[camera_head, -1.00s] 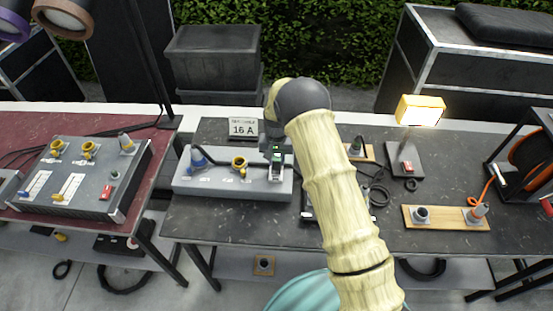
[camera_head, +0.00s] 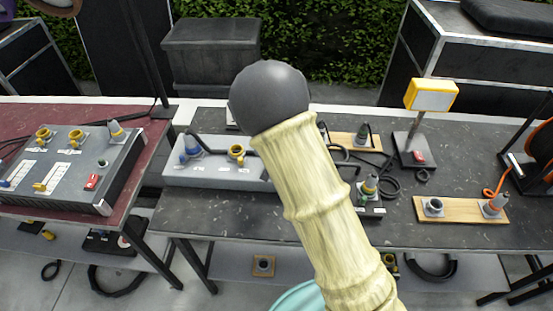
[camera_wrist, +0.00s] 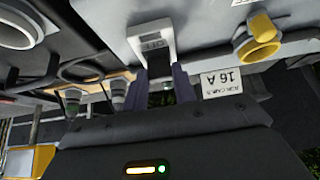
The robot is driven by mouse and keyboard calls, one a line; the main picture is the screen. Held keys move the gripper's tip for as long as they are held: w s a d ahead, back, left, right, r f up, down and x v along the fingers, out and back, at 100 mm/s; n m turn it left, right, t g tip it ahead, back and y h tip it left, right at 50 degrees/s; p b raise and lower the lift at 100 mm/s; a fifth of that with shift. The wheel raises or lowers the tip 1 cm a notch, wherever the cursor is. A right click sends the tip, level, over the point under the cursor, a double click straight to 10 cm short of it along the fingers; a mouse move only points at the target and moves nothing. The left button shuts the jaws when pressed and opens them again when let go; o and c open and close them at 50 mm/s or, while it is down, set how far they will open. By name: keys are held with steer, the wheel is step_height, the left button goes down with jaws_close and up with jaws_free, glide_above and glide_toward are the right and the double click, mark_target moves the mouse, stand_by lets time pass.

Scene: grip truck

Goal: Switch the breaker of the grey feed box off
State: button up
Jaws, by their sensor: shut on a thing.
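The grey feed box (camera_head: 215,178) stands on the dark table in the head view, with a blue plug and a yellow socket on its top. Its right end is hidden behind my arm. In the wrist view, the box's grey top (camera_wrist: 200,20) is seen upside down, with the white breaker housing (camera_wrist: 142,28). The word OFF shows on the breaker. My gripper (camera_wrist: 163,82) is at the breaker, its two dark fingers shut on the breaker's lever, which is mostly hidden between them. The gripper is out of sight in the head view.
A lamp (camera_head: 431,95) on a stand is unlit at the right. A wooden socket board (camera_head: 462,209) and an orange cable reel (camera_head: 541,145) are also there. Another control box (camera_head: 75,165) stands on the red table at left. A 16 A sign (camera_wrist: 223,83) stands by the feed box.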

steer(key=s+t+b, duration=0.1)
steer(key=b, duration=0.1)
steer(key=f+t+b, duration=0.1)
steer(key=t+b, duration=0.1)
steer(key=b, duration=0.1)
steer(key=shift+s+f+t, duration=0.15)
steer(key=shift+s+t, duration=0.15)
steer(key=shift+s, duration=0.05)
steer(key=shift+s+t+b, duration=0.15)
steer(key=shift+t+b, duration=0.35)
steer(key=shift+b, duration=0.15)
steer(key=o, duration=1)
steer(key=shift+s+r, duration=0.1)
steer(key=shift+r, duration=0.1)
steer(key=p+v, duration=0.2)
steer(key=v, duration=1.5)
steer(key=shift+s, duration=0.15)
